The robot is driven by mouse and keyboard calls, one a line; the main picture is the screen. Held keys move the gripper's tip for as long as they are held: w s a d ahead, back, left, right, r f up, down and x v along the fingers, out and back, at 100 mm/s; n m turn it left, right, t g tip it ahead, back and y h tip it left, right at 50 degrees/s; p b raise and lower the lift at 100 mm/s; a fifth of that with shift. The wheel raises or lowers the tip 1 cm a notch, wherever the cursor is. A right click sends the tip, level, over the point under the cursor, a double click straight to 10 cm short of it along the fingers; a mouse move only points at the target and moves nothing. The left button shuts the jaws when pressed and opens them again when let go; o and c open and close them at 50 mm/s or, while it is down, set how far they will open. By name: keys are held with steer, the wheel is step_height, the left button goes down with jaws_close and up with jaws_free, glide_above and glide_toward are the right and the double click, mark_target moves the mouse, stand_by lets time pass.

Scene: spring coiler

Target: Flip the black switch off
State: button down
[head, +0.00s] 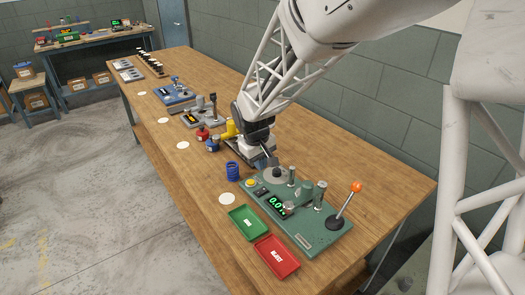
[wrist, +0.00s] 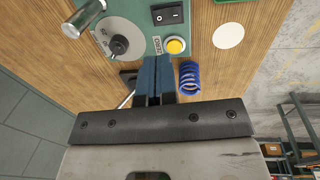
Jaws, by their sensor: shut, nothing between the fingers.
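The black switch (wrist: 171,14) is a small rocker set in the green machine plate, near the top of the wrist view. It also shows small in the head view (head: 261,191), near the machine's yellow button (wrist: 176,46); which side is pressed I cannot tell. My gripper (wrist: 161,62) is shut and empty, its blue fingers together over the edge of the green plate, beside the yellow button. In the wrist view the fingertips are apart from the switch, which lies beyond them. In the head view my gripper (head: 269,160) hangs just behind the machine.
A blue spring (wrist: 189,78) stands just right of my fingers. A grey dial (wrist: 119,45) and a metal post (wrist: 86,14) are to the left. The green tray (head: 249,229), red tray (head: 277,256) and orange-knobbed lever (head: 356,187) are at the machine's front and right.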

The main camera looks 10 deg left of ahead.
mark_target(264, 190)
steer(key=f, duration=0.6)
steer(key=d+f, duration=0.1)
steer(key=f, duration=0.2)
steer(key=shift+w+f, duration=0.35)
steer(key=shift+w, duration=0.05)
steer(key=shift+f, duration=0.1)
steer(key=shift+w+d+f, duration=0.1)
steer(key=shift+d+f, duration=0.1)
steer(key=shift+f, duration=0.6)
steer(key=shift+a, duration=0.1)
steer(key=shift+s+a+r, duration=0.1)
steer(key=shift+s+a, duration=0.4)
steer(key=shift+s, duration=0.25)
steer(key=shift+r, duration=0.1)
step_height(264, 190, up, 15)
steer(key=a, duration=0.1)
steer(key=shift+s+a, duration=0.2)
stand_by(0.6)
